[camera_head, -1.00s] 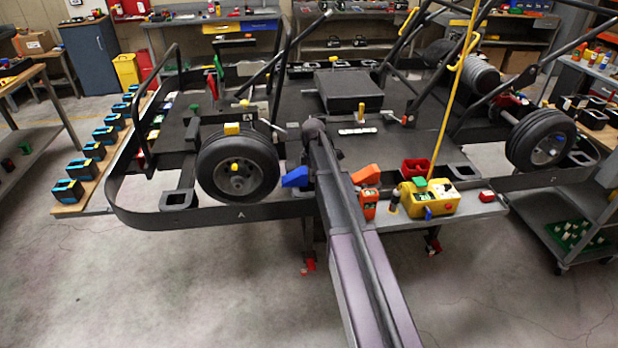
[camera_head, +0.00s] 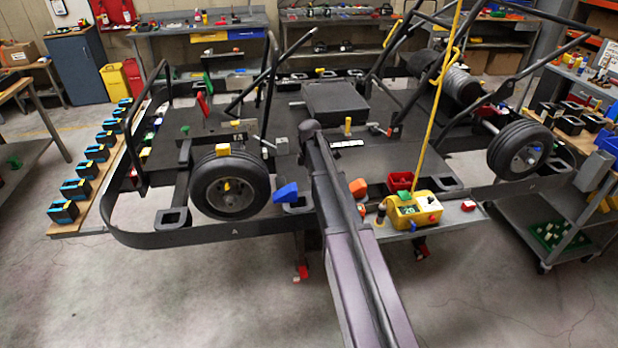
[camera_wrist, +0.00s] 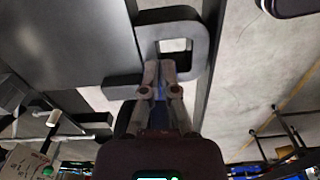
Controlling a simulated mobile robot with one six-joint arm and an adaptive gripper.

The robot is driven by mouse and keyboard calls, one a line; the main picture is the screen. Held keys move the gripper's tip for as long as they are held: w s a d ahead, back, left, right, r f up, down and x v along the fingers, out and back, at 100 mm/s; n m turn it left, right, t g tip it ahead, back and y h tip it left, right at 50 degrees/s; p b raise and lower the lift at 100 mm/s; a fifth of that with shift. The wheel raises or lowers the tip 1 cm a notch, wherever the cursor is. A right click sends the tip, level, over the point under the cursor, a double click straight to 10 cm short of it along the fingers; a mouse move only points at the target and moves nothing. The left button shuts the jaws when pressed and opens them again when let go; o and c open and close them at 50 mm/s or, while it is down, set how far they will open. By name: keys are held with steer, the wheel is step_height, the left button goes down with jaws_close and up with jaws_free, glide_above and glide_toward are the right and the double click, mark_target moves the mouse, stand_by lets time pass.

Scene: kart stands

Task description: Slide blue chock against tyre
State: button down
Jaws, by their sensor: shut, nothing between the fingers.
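The blue chock (camera_head: 286,193) sits on the dark kart stand just right of the near-left tyre (camera_head: 231,186). Its low end faces the tyre. They look very close, but I cannot tell whether they touch. In the head view my gripper is hidden by my own arm. In the wrist view my gripper (camera_wrist: 167,68) is shut, its fingertips beside a square frame opening. A small blue patch shows behind the fingers; I cannot tell what it is.
An orange chock (camera_head: 358,187) stands right of my arm. The square frame loop (camera_wrist: 197,45) is close to the fingers.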

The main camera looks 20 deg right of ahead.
mark_target(288, 188)
steer(key=shift+r+p, duration=1.2)
steer(key=shift+r, duration=0.35)
steer(key=c, duration=0.8)
jaws_free()
steer(key=shift+a, duration=0.1)
steer(key=o, duration=0.7)
steer(key=shift+w+a+r+p, duration=0.2)
steer(key=shift+a+r+p, duration=0.25)
steer(key=shift+o, duration=0.5)
steer(key=w+a+r+p, duration=0.1)
steer(key=a+r+p, duration=0.3)
steer(key=a, duration=0.2)
steer(key=shift+w+a, duration=0.25)
steer(key=shift+w, duration=0.05)
steer(key=shift+f, duration=0.2)
step_height(288, 188, down, 14)
steer(key=b, duration=1.4)
steer(key=shift+r, duration=0.25)
